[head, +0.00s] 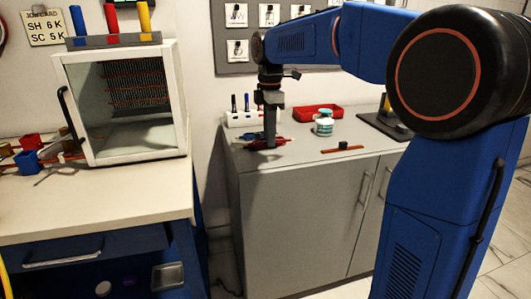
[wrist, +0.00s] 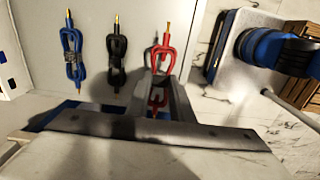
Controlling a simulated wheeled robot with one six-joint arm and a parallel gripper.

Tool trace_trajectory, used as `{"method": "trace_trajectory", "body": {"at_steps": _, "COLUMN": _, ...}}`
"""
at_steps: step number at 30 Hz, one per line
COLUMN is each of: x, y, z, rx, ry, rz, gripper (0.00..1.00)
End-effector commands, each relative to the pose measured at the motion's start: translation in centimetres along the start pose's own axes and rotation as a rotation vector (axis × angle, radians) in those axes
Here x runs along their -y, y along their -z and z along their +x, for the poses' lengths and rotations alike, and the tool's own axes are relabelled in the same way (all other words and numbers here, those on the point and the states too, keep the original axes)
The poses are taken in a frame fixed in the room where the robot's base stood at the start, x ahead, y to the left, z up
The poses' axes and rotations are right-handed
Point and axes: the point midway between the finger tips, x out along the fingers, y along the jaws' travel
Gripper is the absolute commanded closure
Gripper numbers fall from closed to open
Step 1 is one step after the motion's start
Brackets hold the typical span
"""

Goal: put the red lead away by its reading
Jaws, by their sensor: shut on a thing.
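The red lead (wrist: 161,62) is a looped, tied bundle with a gold tip, at the middle of the wrist view. My gripper (wrist: 163,88) is shut on its lower part. In the head view my gripper (head: 271,143) points down at the grey cabinet top, with the red lead (head: 256,149) at its tips. I cannot tell whether the lead is clear of the surface. A black lead (wrist: 116,50) and a blue lead (wrist: 73,55) lie in a row to its left. A job card (head: 45,27) on the wall reads "SH 6 K" and "SC 5 K". No reading shows for the red lead.
A white glass-fronted cabinet (head: 182,110) stands on the left bench (head: 120,195), with red, blue and yellow tubes (head: 127,20) on top. Small red and blue bins (head: 28,160) sit beside it. A white rack (head: 238,119), red tray (head: 318,111) and jar (head: 323,124) stand near my gripper.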

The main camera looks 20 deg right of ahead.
Motion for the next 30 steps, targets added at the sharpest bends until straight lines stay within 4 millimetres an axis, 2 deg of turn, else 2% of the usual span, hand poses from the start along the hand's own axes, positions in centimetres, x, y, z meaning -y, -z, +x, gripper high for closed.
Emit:
{"method": "trace_trajectory", "body": {"at_steps": 3, "x": 0.0, "y": 0.0, "z": 1.2, "rx": 0.0, "ry": 0.0, "rz": 0.0, "gripper": 1.0}}
{"method": "trace_trajectory", "body": {"at_steps": 8, "x": 0.0, "y": 0.0, "z": 2.1, "rx": 0.0, "ry": 0.001, "rz": -0.001, "gripper": 1.0}}
{"method": "trace_trajectory", "body": {"at_steps": 15, "x": 0.0, "y": 0.0, "z": 5.0, "rx": 0.0, "ry": 0.002, "rz": -0.001, "gripper": 1.0}}
{"method": "trace_trajectory", "body": {"at_steps": 27, "x": 0.0, "y": 0.0, "z": 5.5, "rx": 0.0, "ry": 0.0, "rz": -0.001, "gripper": 1.0}}
{"method": "trace_trajectory", "body": {"at_steps": 28, "x": 0.0, "y": 0.0, "z": 5.6, "rx": 0.0, "ry": -0.001, "rz": -0.001, "gripper": 0.77}}
{"method": "trace_trajectory", "body": {"at_steps": 30, "x": 0.0, "y": 0.0, "z": 5.5, "rx": 0.0, "ry": -0.001, "rz": -0.001, "gripper": 0.61}}
